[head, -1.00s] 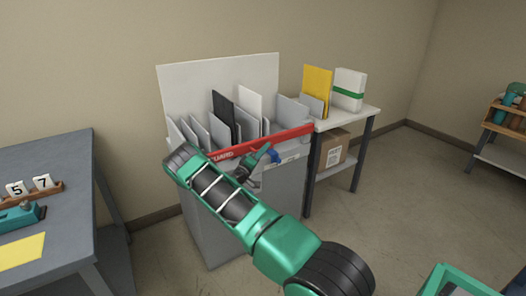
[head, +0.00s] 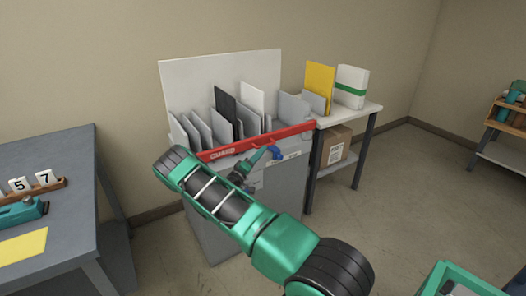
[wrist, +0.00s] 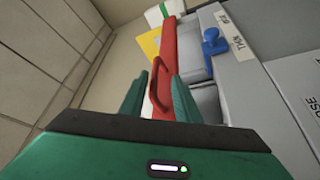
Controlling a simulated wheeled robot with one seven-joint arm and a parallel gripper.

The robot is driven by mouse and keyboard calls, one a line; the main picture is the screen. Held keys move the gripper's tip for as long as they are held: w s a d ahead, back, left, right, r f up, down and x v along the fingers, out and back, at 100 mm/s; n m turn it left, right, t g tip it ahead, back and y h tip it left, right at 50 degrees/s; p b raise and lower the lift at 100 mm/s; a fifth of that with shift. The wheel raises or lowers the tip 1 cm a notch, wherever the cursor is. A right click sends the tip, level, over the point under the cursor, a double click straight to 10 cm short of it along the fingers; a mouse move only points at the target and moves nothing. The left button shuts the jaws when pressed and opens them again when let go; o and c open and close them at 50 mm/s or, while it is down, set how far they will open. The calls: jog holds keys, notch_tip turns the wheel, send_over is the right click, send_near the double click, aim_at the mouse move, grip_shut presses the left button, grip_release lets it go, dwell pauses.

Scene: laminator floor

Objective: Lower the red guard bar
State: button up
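The red guard bar (head: 220,153) runs across the upper front of the grey cabinet, in front of the upright sheets. In the head view its right end sits higher in the picture than its left. A red loop handle (wrist: 153,88) stands out from the bar. My gripper (wrist: 157,92) is at this handle, its two green fingers apart, one on each side of the loop. I cannot tell whether either finger touches it. In the head view my gripper (head: 262,154) is just below the bar's middle, and my arm hides part of the cabinet front.
A blue knob (wrist: 214,42) is on the cabinet front (head: 278,190), close to the bar. Grey and dark sheets (head: 224,110) stand behind the bar. A side table (head: 360,108) is to the right, a grey workbench (head: 60,160) to the left. Floor is open at right.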

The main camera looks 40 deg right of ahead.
jog(key=v, duration=0.6)
dwell(0.5)
jog(key=s+d+r+m+g+y, duration=0.2)
jog(key=s+r+m+g+y, duration=0.15)
jog(key=s+r+y, duration=0.35)
jog(key=s+d+r+m+g+y, duration=0.1)
jog(key=s+r+m+g+y, duration=0.25)
jog(key=s, duration=0.65)
jog(key=s+a+r+n+t+y, duration=0.1)
jog(key=s+a+r+y, duration=0.2)
jog(key=s+a, duration=0.5)
jog(key=s+a+r+n+y, duration=0.1)
jog(key=s+a+r+y, duration=0.2)
jog(key=s+a, duration=0.5)
jog(key=s+a+r+n+t+y, duration=0.1)
jog(key=s+a+r+y, duration=0.3)
jog(key=s+a, duration=0.4)
jog(key=s+n, duration=0.1)
jog(key=s, duration=0.1)
jog(key=shift+s+t, duration=0.3)
jog(key=shift+w+a, duration=0.1)
